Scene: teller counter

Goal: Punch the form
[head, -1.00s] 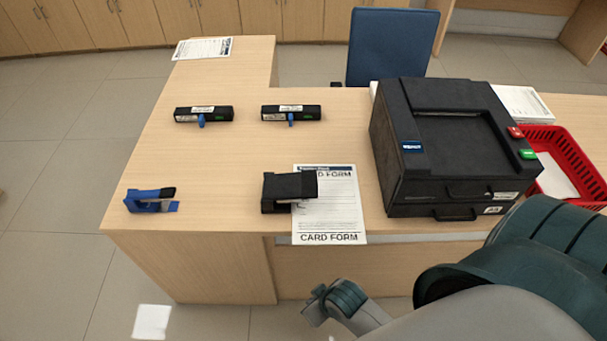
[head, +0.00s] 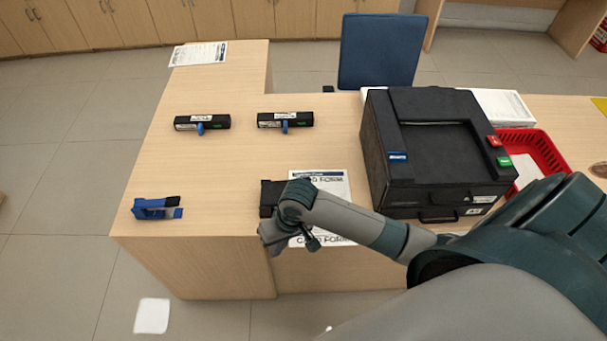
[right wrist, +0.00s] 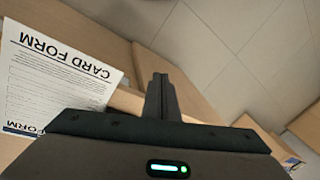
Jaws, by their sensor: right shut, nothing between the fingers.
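The card form (head: 330,182) lies on the counter, printed side up, its near end by the front edge. It also shows in the right wrist view (right wrist: 55,80), at the left. The black punch (head: 267,196) sits at the form's left side; my right arm hides most of it. My right gripper (head: 270,240) hangs near the counter's front edge, in front of the punch. Its fingers are shut and empty in the right wrist view (right wrist: 160,95). Whether it touches the punch cannot be told. My left gripper is not in view.
A blue stapler (head: 157,208) stands at the left front corner. Two black stamps (head: 202,122) (head: 285,119) lie further back. A large black machine (head: 440,150) and a red basket (head: 540,150) are at the right. The counter's middle left is clear.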

